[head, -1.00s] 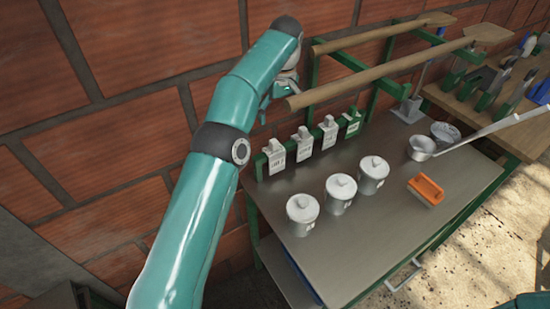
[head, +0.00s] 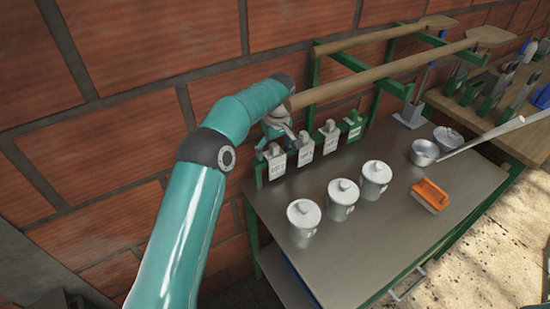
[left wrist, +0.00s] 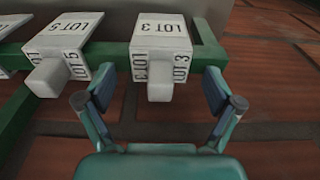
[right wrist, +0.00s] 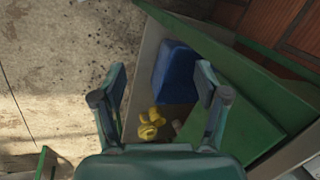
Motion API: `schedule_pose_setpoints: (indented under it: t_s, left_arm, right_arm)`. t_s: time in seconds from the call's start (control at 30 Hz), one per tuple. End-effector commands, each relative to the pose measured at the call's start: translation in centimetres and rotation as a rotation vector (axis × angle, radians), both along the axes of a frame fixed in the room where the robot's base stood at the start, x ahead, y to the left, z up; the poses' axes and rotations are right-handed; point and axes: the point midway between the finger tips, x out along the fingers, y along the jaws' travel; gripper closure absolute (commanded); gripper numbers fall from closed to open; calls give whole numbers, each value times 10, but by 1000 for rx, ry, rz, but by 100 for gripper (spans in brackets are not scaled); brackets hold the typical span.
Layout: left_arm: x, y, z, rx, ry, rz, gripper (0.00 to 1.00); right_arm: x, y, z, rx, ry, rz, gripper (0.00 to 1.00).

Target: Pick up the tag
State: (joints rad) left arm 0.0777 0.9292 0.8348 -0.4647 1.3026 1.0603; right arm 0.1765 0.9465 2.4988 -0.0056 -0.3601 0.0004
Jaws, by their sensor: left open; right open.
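Several white tags hang in a row on a green rail (head: 258,172) at the back of the metal table. The leftmost tag in the head view (head: 278,168) appears in the left wrist view as the LOT 3 tag (left wrist: 161,38), with a block-like white grip (left wrist: 160,82) in front. The LOT 5 tag (left wrist: 66,38) is beside it. My left gripper (left wrist: 152,92) is open, with its fingers apart on either side of the LOT 3 grip and no clear contact. In the head view it is above the leftmost tag. My right gripper (right wrist: 160,78) is open and empty.
Three lidded metal pots, one of them the middle pot (head: 341,200), stand in front of the tags. An orange brush (head: 430,194) and metal cups (head: 424,152) are to the right. Wooden-handled tools (head: 380,78) lie above the rail. The brick wall (head: 110,120) is close behind.

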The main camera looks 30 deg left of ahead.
Motion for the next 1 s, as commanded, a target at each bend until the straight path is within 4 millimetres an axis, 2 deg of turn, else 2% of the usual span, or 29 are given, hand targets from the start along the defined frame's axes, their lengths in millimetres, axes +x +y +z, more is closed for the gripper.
schedule_pose_setpoints:
  t_s: [0.23,0.6,0.63,1.0]
  left_arm:
    - [0,0,-2,0,0,0,8]
    - [0,0,-2,-1,1,-1,70]
    - [0,0,-2,0,0,-1,72]
    - [1,-1,1,0,-1,-1,72]
  right_arm:
    - [0,0,0,0,0,0,26]
    - [0,0,0,0,0,0,26]
    - [0,0,0,0,0,0,26]
    - [0,0,-1,0,0,0,26]
